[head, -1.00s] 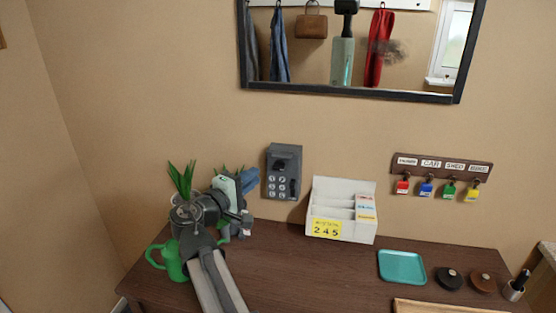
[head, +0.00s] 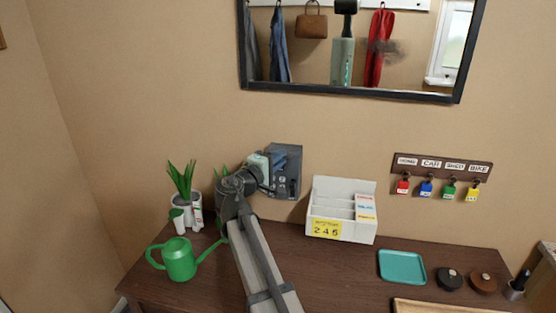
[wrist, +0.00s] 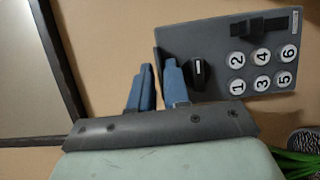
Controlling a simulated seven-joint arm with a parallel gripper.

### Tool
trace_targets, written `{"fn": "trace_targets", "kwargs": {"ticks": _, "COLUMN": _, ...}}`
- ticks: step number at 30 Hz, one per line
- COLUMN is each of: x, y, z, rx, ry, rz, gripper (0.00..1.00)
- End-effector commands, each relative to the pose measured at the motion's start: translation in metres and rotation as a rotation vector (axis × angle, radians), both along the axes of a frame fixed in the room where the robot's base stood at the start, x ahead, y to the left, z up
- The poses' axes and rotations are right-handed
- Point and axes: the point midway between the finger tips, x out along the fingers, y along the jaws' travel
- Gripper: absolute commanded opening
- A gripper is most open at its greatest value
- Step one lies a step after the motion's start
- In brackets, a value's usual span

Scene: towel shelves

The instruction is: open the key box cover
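The grey key box (head: 291,160) hangs on the wall, with its left part hidden behind my gripper in the head view. In the wrist view the key box (wrist: 222,80) appears turned sideways. Its face shows numbered round buttons (wrist: 261,70), a black knob (wrist: 197,70) with a white mark, and a black bar (wrist: 262,27). The cover looks shut.
A white organizer (head: 340,232) with a yellow "245" note stands right of the box. A green watering can (head: 180,262) and a potted plant (head: 186,208) stand left of my arm. A mirror (head: 350,96) hangs above. A key rack (head: 442,164) and teal tray (head: 402,281) are farther right.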

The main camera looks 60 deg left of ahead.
Motion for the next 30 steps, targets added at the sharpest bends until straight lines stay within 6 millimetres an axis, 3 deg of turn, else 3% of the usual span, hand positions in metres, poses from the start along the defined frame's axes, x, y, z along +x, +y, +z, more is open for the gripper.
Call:
{"fn": "trace_targets", "kwargs": {"ticks": 6, "x": 0.0002, "y": 0.0000, "z": -0.0001, "rx": 0.000, "ry": 0.000, "rz": 0.000, "gripper": 0.16}}
{"fn": "trace_targets", "kwargs": {"ticks": 12, "x": 0.0001, "y": -0.0001, "z": -0.0001, "rx": 0.000, "ry": 0.000, "rz": 0.000, "gripper": 0.00}}
{"fn": "trace_targets", "kwargs": {"ticks": 30, "x": 0.0000, "y": -0.0001, "z": 0.0000, "rx": 0.000, "ry": 0.000, "rz": 0.000, "gripper": 0.00}}
